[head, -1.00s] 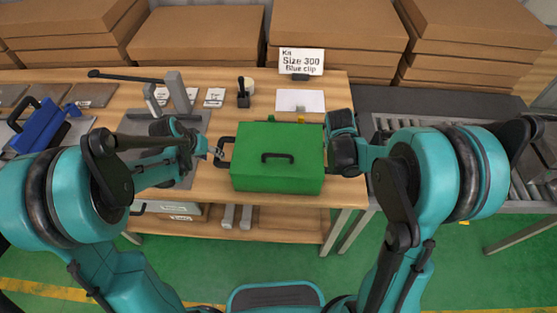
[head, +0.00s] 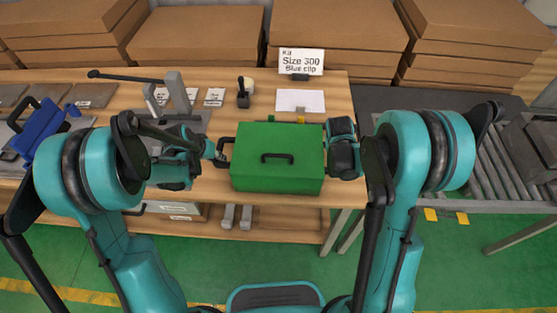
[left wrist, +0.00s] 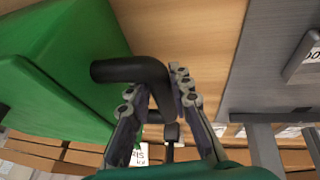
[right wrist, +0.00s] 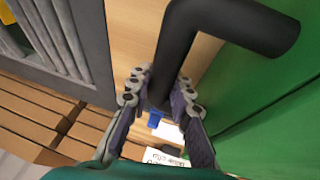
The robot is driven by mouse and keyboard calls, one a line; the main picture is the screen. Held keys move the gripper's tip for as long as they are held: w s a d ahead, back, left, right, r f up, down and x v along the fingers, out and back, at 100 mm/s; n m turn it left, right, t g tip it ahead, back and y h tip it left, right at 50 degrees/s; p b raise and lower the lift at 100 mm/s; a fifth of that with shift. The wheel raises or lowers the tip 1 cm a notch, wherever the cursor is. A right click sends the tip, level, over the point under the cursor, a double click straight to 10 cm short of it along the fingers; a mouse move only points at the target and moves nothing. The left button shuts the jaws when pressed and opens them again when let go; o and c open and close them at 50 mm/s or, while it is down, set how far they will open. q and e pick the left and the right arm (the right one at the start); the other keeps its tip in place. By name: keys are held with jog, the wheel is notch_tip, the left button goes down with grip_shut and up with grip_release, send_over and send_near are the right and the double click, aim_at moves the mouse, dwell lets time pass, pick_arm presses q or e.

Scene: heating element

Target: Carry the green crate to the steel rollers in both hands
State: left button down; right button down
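The green crate (head: 277,172) stands closed on the wooden workbench, with a black handle on its lid and one on each side. My left gripper (head: 218,154) is at its left handle. In the left wrist view the fingers (left wrist: 157,90) lie on both sides of that black handle (left wrist: 125,70), close against it. My right gripper (head: 335,150) is at the right side of the crate. In the right wrist view its fingers (right wrist: 159,92) close on the right handle (right wrist: 185,35). The steel rollers (head: 485,165) are at the right, partly hidden by my right arm.
A sign (head: 302,62) and a white card (head: 300,100) stand and lie behind the crate. A blue crate (head: 38,132) is at the far left. Cardboard boxes (head: 340,30) line the back. A gap separates the bench from the roller table.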

pick_arm(q)
jog(key=shift+r, duration=0.15)
pick_arm(e)
jog(key=shift+w+r, duration=0.1)
jog(key=shift+r, duration=0.05)
